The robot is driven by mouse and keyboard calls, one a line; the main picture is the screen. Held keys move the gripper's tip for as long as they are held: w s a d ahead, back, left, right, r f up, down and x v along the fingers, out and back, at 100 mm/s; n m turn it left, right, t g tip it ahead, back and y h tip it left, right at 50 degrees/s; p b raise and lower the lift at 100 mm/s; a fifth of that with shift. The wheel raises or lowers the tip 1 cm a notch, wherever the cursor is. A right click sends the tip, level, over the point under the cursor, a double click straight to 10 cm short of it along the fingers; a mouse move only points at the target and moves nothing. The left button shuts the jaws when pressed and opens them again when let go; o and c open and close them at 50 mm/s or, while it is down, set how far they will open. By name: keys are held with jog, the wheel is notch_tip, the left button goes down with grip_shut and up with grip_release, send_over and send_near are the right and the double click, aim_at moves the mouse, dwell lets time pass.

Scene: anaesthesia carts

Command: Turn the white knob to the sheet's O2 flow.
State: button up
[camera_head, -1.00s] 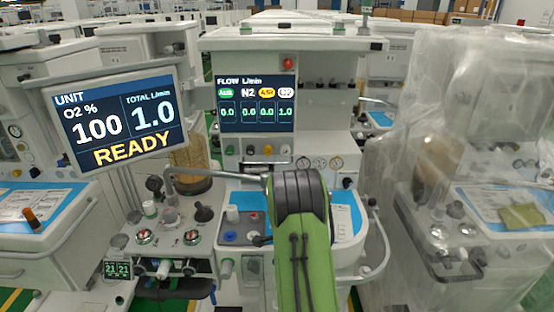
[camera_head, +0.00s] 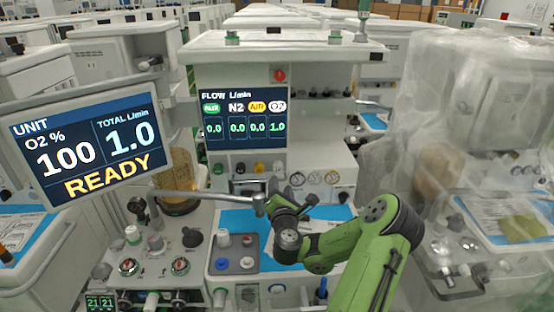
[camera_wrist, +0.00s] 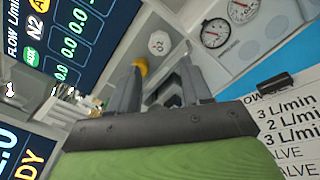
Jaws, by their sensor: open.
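The white knob (camera_head: 278,167) is at the right end of a knob row under the flow display (camera_head: 243,115); it also shows in the wrist view (camera_wrist: 159,42). The display reads O2 1.0 and zero in the other columns. My gripper (camera_wrist: 160,80) is open, its two fingers apart with nothing held between them. In the wrist view the white knob lies just beyond the fingertips, and the yellow knob (camera_wrist: 140,66) shows beside the left finger. A printed sheet (camera_wrist: 285,120) shows several L/min lines, its labels partly cut off. In the head view my wrist hides the fingertips.
A tilted screen (camera_head: 88,140) at left reads O2 100, total 1.0, READY. A metal arm (camera_head: 205,195) crosses in front of the cart near my wrist. Round gauges (camera_head: 318,178) sit right of the knobs. A plastic-covered cart (camera_head: 440,150) stands at right.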

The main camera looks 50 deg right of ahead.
aim_at(278, 169)
jog(key=p+x, duration=0.5)
jog(key=x, duration=0.4)
jog(key=shift+w+d+r+p, duration=0.1)
jog(key=shift+w+r+p, duration=0.1)
jog(key=shift+p, duration=0.2)
jog(key=shift+w+d+f, duration=0.2)
jog(key=shift+w+d, duration=0.15)
jog(key=shift+d, duration=0.1)
jog(key=shift+c, duration=0.4)
jog(key=c, duration=0.7)
